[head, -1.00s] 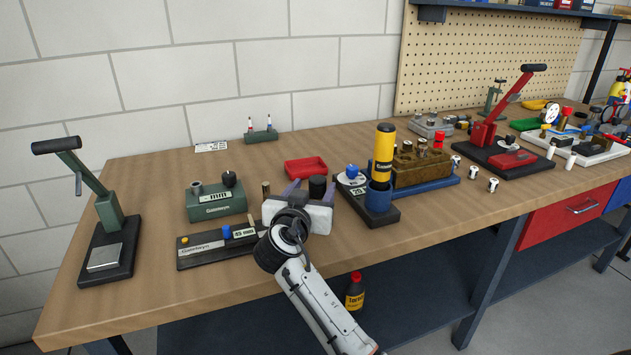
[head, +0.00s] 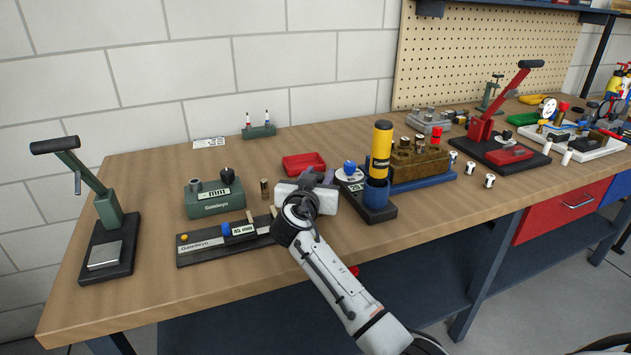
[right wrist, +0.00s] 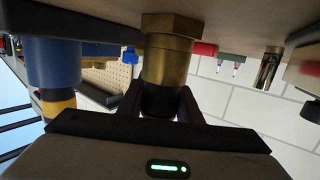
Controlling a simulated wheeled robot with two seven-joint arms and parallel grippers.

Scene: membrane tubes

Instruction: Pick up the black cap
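The black cap (right wrist: 160,101) sits on a brass hex-based fitting (right wrist: 168,58) in the right wrist view, which shows the bench upside down. My right gripper (right wrist: 160,95) has one dark finger on each side of the cap. I cannot tell whether the fingers press on it. In the head view my right gripper (head: 316,178) is low over the bench, and its white body and fingers largely hide the fitting. My left gripper is not in view.
Close by are a red tray (head: 303,163), a small brass cylinder (head: 265,189), a green block with a black knob (head: 214,198), a black gauge base (head: 215,247), and a blue cup holding a yellow tube (head: 380,150).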

